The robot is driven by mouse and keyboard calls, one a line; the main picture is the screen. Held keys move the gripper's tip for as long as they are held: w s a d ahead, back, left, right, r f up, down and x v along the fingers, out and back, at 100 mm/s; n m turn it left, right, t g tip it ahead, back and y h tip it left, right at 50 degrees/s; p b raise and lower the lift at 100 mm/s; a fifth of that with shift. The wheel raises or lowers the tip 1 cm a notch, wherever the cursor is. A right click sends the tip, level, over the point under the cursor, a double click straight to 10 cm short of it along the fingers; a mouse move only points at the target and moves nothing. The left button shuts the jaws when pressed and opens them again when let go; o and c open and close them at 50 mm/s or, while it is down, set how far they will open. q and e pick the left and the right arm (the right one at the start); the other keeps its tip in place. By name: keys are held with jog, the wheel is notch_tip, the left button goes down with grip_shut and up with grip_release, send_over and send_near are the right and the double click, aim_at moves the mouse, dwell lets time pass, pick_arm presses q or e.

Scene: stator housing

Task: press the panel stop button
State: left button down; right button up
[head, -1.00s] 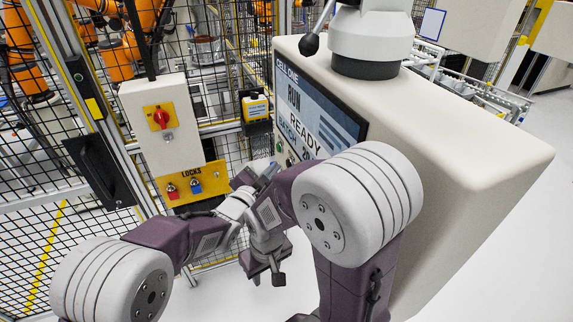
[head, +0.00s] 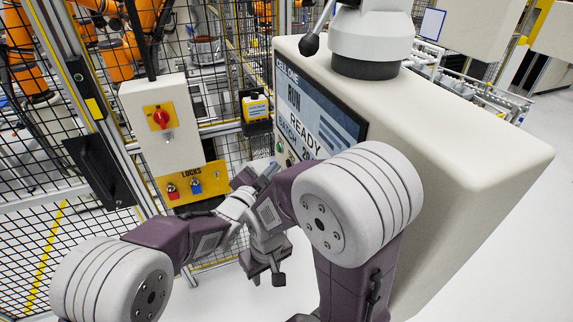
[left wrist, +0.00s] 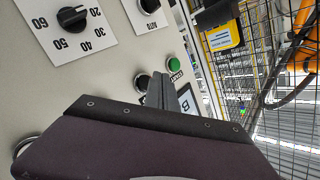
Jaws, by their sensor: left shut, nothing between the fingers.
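The control panel face shows in the left wrist view (left wrist: 75,75), tilted. It carries a green button (left wrist: 174,63), and a dark round control (left wrist: 143,81) partly behind my fingertips. My left gripper (left wrist: 162,88) is shut and empty, its fingers pointing at the panel; contact cannot be told. In the head view my left gripper (head: 266,172) is beside the lower left of the panel screen (head: 312,115). No control can be clearly read as the stop button. My right gripper (head: 265,274) hangs lower, clear of the panel; its jaw state is unclear.
The panel also has a numbered dial (left wrist: 72,18) and an AUTO selector (left wrist: 151,28). A grey box with a red switch (head: 161,117) and a yellow LOCKS plate (head: 190,184) stand left, before a mesh fence. A ringed part (left wrist: 25,143) is mostly hidden by my gripper body.

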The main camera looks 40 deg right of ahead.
dwell(0.4)
pick_arm(q)
jog(key=shift+s+d+b, duration=0.1)
jog(key=shift+d+b, duration=0.2)
jog(key=shift+d, duration=0.15)
jog(key=shift+s+d, duration=0.15)
jog(key=shift+d, duration=0.35)
dwell(0.6)
jog(key=shift+a+b, duration=0.15)
jog(key=shift+b, duration=0.2)
jog(key=shift+w+a, duration=0.25)
jog(key=shift+a, duration=0.55)
